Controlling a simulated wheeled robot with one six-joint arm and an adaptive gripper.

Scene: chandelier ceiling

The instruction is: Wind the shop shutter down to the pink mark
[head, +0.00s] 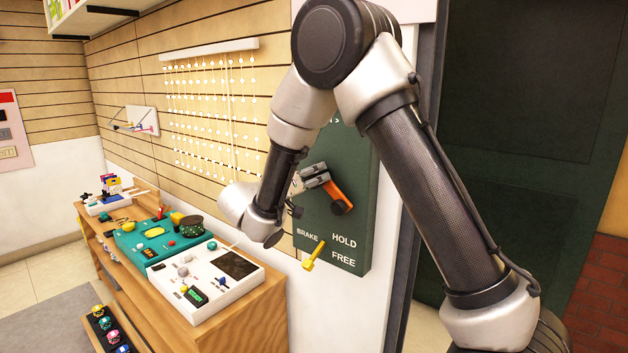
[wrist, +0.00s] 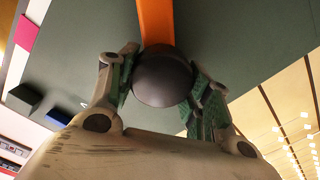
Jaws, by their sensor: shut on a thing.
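A dark green panel (head: 350,150) on the wall carries an orange crank arm (head: 336,192) with a dark hub. My gripper (head: 315,177) is at the crank's upper left end. In the wrist view my gripper (wrist: 167,85) is shut around a dark round knob (wrist: 163,78), with the orange crank arm (wrist: 155,22) running up behind it. Below the crank, a yellow brake lever (head: 313,256) sits beside the words BRAKE, HOLD and FREE; its setting is unclear. I cannot make out the shutter's edge or the pink mark for certain.
A wooden counter (head: 268,310) stands left of the panel, with a white board (head: 205,285) and a teal board (head: 155,236) of small parts. Beaded strings (head: 205,110) hang on the slatted wall. A dark green surface (head: 530,130) is at right, behind my arm.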

